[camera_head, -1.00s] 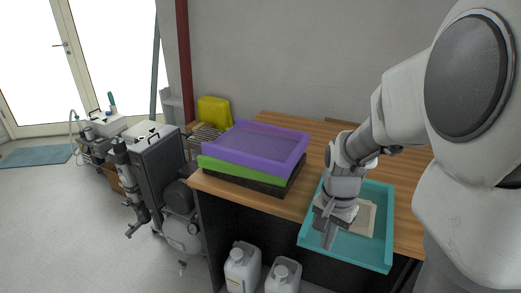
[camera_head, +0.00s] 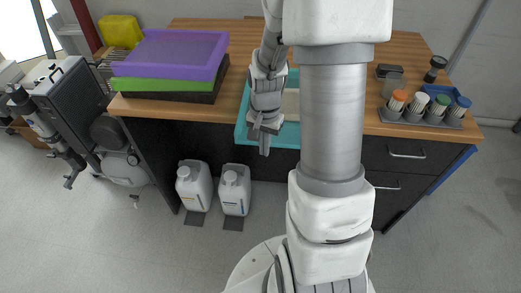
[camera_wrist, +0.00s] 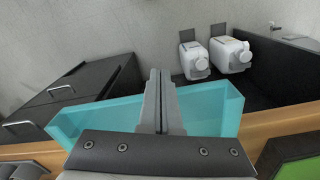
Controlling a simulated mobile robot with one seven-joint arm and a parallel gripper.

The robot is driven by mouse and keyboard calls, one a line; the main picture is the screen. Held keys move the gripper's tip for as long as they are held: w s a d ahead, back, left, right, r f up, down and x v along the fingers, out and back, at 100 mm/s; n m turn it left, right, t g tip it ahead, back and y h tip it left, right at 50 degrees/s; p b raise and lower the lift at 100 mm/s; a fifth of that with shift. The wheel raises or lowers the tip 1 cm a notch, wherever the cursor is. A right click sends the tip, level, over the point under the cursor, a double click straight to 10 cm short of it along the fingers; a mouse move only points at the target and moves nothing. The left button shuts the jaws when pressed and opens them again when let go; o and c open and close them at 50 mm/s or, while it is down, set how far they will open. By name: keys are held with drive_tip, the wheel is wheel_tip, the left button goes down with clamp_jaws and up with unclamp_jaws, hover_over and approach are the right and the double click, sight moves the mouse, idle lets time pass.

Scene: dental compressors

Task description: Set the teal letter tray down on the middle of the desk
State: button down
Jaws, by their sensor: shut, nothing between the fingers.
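The teal letter tray (camera_head: 286,137) lies at the front edge of the wooden desk (camera_head: 408,50), with its front part sticking out past the edge. A pale sheet (camera_head: 291,106) shows inside it. My gripper (camera_head: 265,147) points down at the tray's front wall; its fingers are together with nothing between them. In the wrist view the tray (camera_wrist: 212,108) spreads to both sides of the closed fingers (camera_wrist: 156,75). I cannot tell whether the fingers touch its wall. My arm hides the tray's right part and much of the desk's middle.
A purple tray (camera_head: 172,55) lies on a green tray (camera_head: 160,84) and a black one at the desk's left. A rack of small brush pots (camera_head: 420,113) stands at the front right. Two white jugs (camera_head: 235,190) stand below the desk.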

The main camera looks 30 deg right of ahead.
drive_tip(key=shift+w+d, duration=0.2)
drive_tip(key=shift+d, duration=0.05)
drive_tip(key=w+d, duration=0.4)
drive_tip(key=d, duration=0.1)
drive_tip(key=w+d+p, duration=0.1)
drive_tip(key=w+d, duration=0.1)
drive_tip(key=shift+d, duration=0.15)
drive_tip(key=shift+s, duration=0.1)
idle(0.4)
